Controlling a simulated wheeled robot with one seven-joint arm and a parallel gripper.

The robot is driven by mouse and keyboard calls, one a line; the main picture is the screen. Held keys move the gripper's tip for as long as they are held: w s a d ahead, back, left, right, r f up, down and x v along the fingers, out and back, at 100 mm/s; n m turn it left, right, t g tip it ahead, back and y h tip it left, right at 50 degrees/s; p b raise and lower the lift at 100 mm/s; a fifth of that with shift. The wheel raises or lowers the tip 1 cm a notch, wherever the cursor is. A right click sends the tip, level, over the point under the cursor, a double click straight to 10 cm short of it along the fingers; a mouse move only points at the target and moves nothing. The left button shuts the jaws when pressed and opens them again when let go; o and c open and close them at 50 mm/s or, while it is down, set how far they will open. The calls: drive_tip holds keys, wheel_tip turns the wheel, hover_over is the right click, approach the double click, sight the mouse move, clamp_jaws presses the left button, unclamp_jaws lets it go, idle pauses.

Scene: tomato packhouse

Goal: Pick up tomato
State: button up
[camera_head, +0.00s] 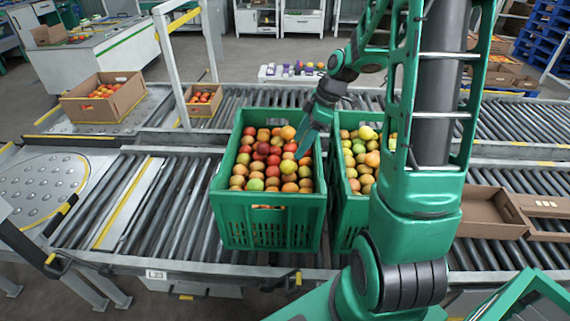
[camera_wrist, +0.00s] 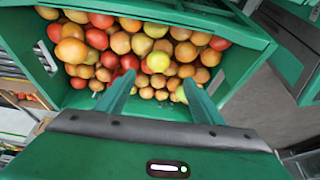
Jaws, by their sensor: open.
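Tomatoes (camera_head: 268,160) in red, orange and yellow-green fill a green crate (camera_head: 265,232) on the roller conveyor. They also fill the upper part of the wrist view, with a yellow-green tomato (camera_wrist: 158,61) just beyond the fingertips. My gripper (camera_head: 306,140) reaches over the right side of this crate. In the wrist view my gripper (camera_wrist: 160,82) has its two green fingers apart, pointing at the tomatoes, with nothing held between them. Whether the fingertips touch any tomato I cannot tell. My arm hides part of the second crate.
A second green crate (camera_head: 343,226) of tomatoes stands close on the right. An empty cardboard box (camera_head: 490,212) lies on the rollers at right. Cardboard boxes with tomatoes (camera_head: 103,92) stand at the back left. The rollers (camera_head: 150,215) left of the crate are bare.

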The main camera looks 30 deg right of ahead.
sight(290, 162)
drive_tip(key=x, duration=0.2)
drive_tip(key=d+x, duration=0.1)
drive_tip(key=x, duration=0.1)
drive_tip(key=shift+w+a+f, duration=0.1)
drive_tip(key=shift+a+f, duration=0.05)
drive_tip(key=shift+f, duration=0.4)
drive_tip(key=shift+w+x, duration=0.1)
drive_tip(key=shift+x, duration=1.25)
drive_tip(key=shift+w+x, duration=0.15)
drive_tip(key=shift+x, duration=1.15)
drive_tip(key=shift+a+r, duration=0.1)
drive_tip(key=shift+a, duration=0.1)
drive_tip(key=c, duration=0.9)
